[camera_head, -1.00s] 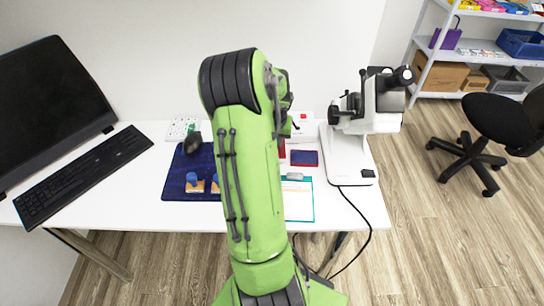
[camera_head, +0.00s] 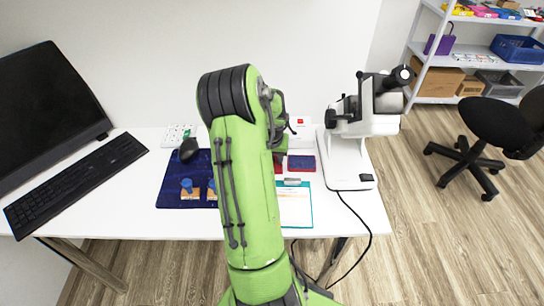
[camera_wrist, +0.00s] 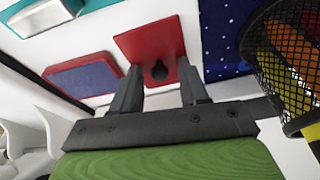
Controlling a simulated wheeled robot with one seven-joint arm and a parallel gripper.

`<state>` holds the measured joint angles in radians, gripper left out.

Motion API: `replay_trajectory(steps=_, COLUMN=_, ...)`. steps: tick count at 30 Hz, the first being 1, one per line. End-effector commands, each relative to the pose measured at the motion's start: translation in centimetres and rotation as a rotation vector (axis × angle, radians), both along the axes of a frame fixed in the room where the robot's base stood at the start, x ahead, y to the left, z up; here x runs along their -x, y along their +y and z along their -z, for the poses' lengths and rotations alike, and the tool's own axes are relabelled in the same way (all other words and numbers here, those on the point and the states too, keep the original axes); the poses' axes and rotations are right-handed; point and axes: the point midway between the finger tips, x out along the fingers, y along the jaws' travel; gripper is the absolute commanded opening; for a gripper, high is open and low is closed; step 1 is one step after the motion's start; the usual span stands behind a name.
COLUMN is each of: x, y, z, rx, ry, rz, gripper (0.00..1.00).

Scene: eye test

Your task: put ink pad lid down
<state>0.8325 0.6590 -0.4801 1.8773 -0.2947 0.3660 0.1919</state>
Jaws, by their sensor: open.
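The red ink pad lid (camera_wrist: 148,42) shows in the wrist view ahead of and between my fingertips, apparently flat on the white table. A dark patch lies on it near the fingertips. My gripper (camera_wrist: 160,66) is open, its fingers spread near the lid's close edge; I cannot tell whether they touch it. In the head view only a red sliver of the lid (camera_head: 278,166) shows beside my arm, which hides most of the gripper. The ink pad (camera_wrist: 84,77), with a blue-purple face and red rim, lies left of the lid. It also shows in the head view (camera_head: 301,163).
A black mesh cup (camera_wrist: 275,60) is close on the right in the wrist view. A teal clipboard (camera_head: 296,207) lies in front of the pad; a white microscope (camera_head: 345,160) stands right.

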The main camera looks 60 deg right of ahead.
Motion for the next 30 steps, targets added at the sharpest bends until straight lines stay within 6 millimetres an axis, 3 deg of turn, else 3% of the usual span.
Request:
replay_trajectory(steps=5, x=0.0, y=0.0, z=-0.8, rx=0.002, ry=-0.001, rz=0.0, gripper=0.44)
replay_trajectory(steps=15, x=0.7, y=2.2, z=-9.4, rx=0.004, ry=-0.004, rz=-0.002, gripper=0.44)
replay_trajectory(steps=18, x=0.9, y=2.7, z=-11.0, rx=0.003, ry=-0.002, rz=-0.001, gripper=0.44)
replay_trajectory(steps=28, x=1.0, y=3.1, z=-11.9, rx=0.0, ry=-0.001, rz=-0.001, gripper=0.44)
replay_trajectory(steps=30, x=0.2, y=4.0, z=-12.6, rx=-0.001, ry=-0.013, rz=-0.028, gripper=0.44)
